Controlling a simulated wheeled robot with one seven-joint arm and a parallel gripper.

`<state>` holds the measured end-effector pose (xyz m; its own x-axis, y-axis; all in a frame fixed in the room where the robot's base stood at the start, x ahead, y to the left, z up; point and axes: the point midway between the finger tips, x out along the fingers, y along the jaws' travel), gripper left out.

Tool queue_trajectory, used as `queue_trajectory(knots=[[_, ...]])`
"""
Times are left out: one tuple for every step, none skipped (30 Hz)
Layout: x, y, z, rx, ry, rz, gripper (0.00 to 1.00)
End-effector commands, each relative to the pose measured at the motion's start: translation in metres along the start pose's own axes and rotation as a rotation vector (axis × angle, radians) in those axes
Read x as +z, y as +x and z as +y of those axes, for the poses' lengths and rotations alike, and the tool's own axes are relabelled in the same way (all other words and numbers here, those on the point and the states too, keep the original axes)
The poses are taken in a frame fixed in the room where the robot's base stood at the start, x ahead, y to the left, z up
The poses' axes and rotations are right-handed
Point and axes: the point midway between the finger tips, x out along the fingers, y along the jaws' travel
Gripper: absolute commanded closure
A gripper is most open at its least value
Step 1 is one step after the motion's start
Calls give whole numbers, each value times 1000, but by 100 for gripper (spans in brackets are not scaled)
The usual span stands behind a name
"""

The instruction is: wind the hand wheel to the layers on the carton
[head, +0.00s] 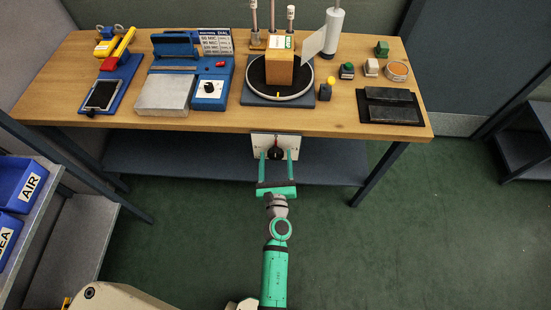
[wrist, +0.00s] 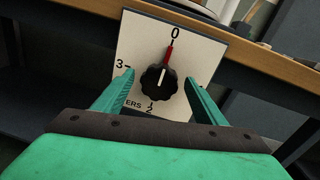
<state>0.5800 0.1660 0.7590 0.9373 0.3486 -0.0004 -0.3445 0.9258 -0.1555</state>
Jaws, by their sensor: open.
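The hand wheel is a black ribbed knob (head: 275,154) on a white plate under the table's front edge. The plate (wrist: 205,51) also shows 3, 2 and the letters "ERS"; the rest is hidden by my gripper. My gripper (wrist: 160,76) is open, one finger on each side of the knob, with gaps visible. The brown carton (head: 280,72) stands on the round black turntable (head: 257,91); its top label (head: 281,42) is too small to read.
The wooden table (head: 225,122) also bears a blue dial box (head: 212,90), a tape tool (head: 110,80), a black pad (head: 390,105) and several small stamps. A dark shelf (head: 200,165) lies below. Blue bins (head: 22,185) stand at left. Green floor is clear at right.

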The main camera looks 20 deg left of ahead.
Motion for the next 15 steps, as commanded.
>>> queue_trajectory(knots=[[0,0,0,0,0,0,35],[0,0,0,0,0,0,35],[0,0,0,0,0,0,38],[0,0,0,0,0,0,45],[0,0,0,0,0,0,52],[0,0,0,1,0,-1,61],[0,0,0,2,0,-1,69],[0,0,0,2,0,-1,76],[0,0,0,2,0,-1,76],[0,0,0,2,0,-1,76],[0,0,0,2,0,-1,76],[0,0,0,2,1,-1,76],[0,0,0,2,3,-1,76],[0,0,0,1,5,-1,76],[0,0,0,1,10,-2,76]])
